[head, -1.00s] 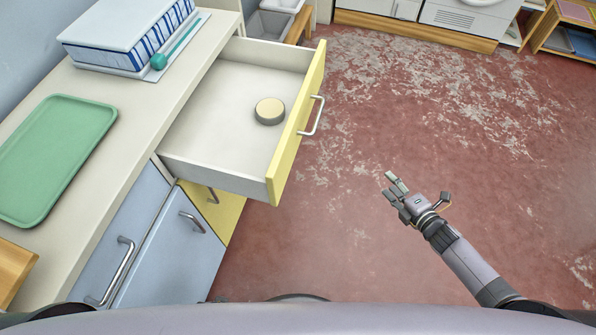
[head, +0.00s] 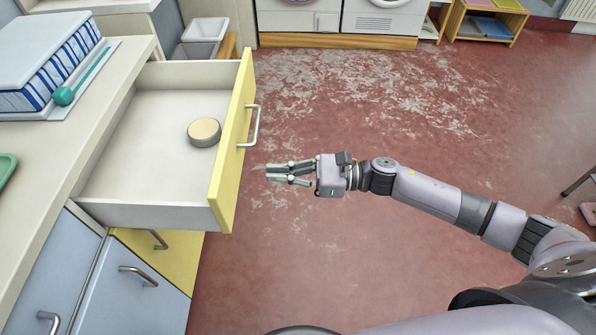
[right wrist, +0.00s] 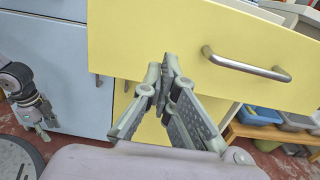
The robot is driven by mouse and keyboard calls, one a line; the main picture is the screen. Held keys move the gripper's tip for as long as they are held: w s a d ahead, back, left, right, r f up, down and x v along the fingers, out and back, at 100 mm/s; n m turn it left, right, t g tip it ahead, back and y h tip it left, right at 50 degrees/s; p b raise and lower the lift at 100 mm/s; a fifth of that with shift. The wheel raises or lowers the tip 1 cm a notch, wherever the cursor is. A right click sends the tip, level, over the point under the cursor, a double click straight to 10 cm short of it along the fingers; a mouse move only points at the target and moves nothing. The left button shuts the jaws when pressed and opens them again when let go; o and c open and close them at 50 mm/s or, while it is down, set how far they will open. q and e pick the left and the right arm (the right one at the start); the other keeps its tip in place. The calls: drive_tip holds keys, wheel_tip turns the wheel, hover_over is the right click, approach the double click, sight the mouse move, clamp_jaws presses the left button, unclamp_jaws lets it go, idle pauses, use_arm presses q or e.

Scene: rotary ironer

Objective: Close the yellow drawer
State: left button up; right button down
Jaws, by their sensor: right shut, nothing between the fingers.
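The yellow drawer (head: 232,140) stands pulled out from the counter unit, with its metal handle (head: 250,126) on the front. A round beige-topped object (head: 204,131) lies inside it. My right gripper (head: 268,173) is shut and empty, to the right of the drawer front and apart from it, pointing left. In the right wrist view the shut fingers (right wrist: 170,62) show before the yellow drawer front (right wrist: 150,30), left of its handle (right wrist: 245,66). My left gripper (right wrist: 45,115) shows small at the left of the right wrist view; its opening is unclear.
The counter (head: 105,80) holds a blue-and-white box (head: 45,60), a teal-headed tool (head: 64,96) and part of a green tray (head: 6,168). Blue doors (head: 130,295) and another yellow front (head: 178,258) sit below. The red floor (head: 380,130) to the right is clear.

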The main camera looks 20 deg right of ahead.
sight(234, 174)
use_arm(q)
drive_tip(key=shift+s+a+f+p, duration=0.1)
drive_tip(key=shift+s+f+p, duration=0.25)
drive_tip(key=shift+s+f, duration=0.65)
use_arm(e)
drive_tip(key=x, duration=0.6)
drive_tip(key=shift+w+a, duration=0.1)
drive_tip(key=shift+a, duration=0.25)
use_arm(q)
drive_tip(key=shift+w+f, duration=0.1)
